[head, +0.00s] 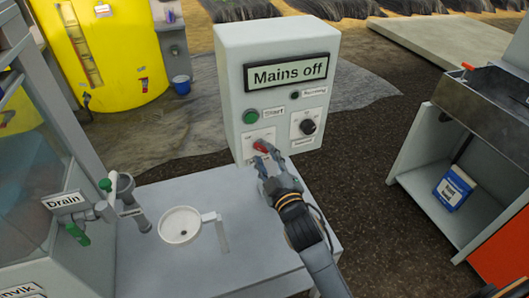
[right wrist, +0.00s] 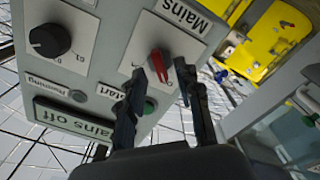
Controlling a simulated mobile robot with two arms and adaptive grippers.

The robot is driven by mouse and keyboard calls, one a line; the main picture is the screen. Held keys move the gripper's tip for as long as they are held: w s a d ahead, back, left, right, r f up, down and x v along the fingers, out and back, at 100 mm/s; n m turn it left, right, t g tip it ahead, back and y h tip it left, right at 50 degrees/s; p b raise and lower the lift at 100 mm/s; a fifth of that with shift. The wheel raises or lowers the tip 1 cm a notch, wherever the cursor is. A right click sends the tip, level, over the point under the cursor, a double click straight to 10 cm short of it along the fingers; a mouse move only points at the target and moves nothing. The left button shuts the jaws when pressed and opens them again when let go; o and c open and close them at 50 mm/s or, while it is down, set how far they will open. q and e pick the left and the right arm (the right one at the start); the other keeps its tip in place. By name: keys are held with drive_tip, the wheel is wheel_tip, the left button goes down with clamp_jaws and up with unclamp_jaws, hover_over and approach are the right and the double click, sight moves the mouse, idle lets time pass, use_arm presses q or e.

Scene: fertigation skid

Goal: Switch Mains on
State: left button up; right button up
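The grey control box (head: 233,75) stands at the back of the table. Its display (head: 289,73) reads "Mains off". The red Mains switch (head: 260,146) is at its lower left, partly hidden by my right gripper (head: 264,162). In the right wrist view the red switch (right wrist: 158,65) sits on a white plate labelled "Mains". There the fingers of my right gripper (right wrist: 162,72) are apart, with the switch showing between their tips, nearer the left finger. I cannot tell whether they touch it. My left gripper is not in view.
The green Start button (head: 251,117) is just above the switch; a black knob (head: 308,127) is to its right. The table (head: 250,260) is otherwise mostly clear.

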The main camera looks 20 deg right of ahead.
drive_tip(key=shift+w, duration=0.8)
clamp_jaws()
